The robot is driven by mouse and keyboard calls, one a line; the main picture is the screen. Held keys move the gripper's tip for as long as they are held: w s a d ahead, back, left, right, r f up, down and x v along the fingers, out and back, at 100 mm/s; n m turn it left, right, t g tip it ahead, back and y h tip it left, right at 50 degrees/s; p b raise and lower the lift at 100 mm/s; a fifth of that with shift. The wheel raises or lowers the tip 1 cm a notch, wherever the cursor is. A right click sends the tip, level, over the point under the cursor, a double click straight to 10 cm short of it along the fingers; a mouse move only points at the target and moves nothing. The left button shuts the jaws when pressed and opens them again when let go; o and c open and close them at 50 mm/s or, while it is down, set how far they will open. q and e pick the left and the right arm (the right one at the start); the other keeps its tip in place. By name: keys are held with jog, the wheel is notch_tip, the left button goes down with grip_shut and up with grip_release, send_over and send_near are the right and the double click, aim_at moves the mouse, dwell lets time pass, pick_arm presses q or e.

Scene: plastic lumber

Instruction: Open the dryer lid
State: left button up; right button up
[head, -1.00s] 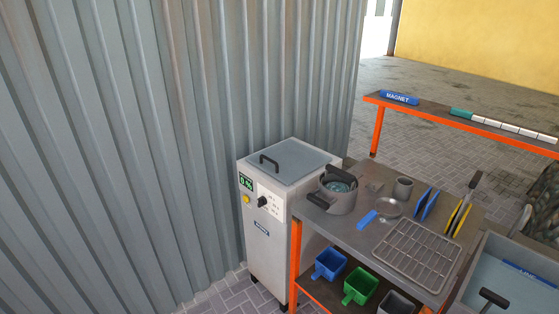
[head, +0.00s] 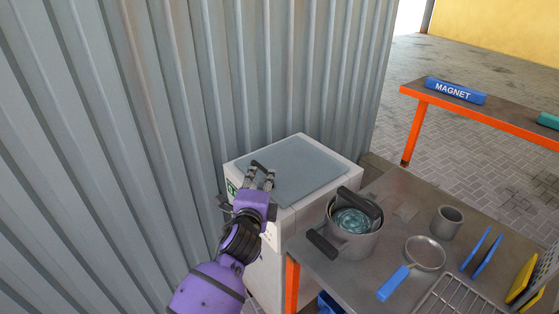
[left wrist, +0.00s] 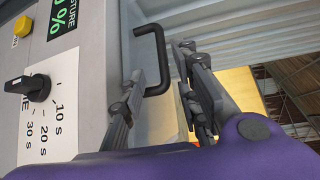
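The dryer (head: 264,258) is a white box-shaped machine against the corrugated wall. Its grey lid (head: 305,172) lies flat and closed on top. The lid's black bar handle (head: 258,165) is partly hidden by my left gripper (head: 260,177). The handle also shows in the left wrist view (left wrist: 157,60), between the spread fingers of my left gripper (left wrist: 160,90). The fingers are open, and I cannot tell whether either touches the handle. My right gripper is not in view.
A metal workbench (head: 310,259) stands right of the dryer, holding a grey pot (head: 352,238), a blue-handled strainer (head: 424,253) and a grey cup (head: 447,222). The dryer's black knob (left wrist: 38,88) shows in the left wrist view. An orange-edged table (head: 510,120) stands behind.

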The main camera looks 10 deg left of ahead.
aim_at(263, 168)
pick_arm(q)
jog(key=shift+s+a+r+m, duration=0.1)
jog(key=shift+s+m, duration=0.15)
jog(key=shift+m, duration=0.05)
jog(key=shift+s+a+r, duration=0.1)
jog(key=shift+a+r, duration=0.05)
jog(key=shift+r, duration=0.2)
jog(key=shift+w+f, duration=0.2)
jog(key=shift+w, duration=0.5)
jog(key=w, duration=0.3)
jog(key=w+f, duration=0.1)
jog(key=shift+w+a, duration=0.15)
jog(key=shift+a, duration=0.15)
jog(key=shift+w, duration=0.3)
jog(key=shift+w+a, duration=0.1)
jog(key=shift+w, duration=0.25)
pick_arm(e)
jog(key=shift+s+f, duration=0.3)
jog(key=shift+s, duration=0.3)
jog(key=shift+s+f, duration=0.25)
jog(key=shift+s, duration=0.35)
pick_arm(q)
grip_shut()
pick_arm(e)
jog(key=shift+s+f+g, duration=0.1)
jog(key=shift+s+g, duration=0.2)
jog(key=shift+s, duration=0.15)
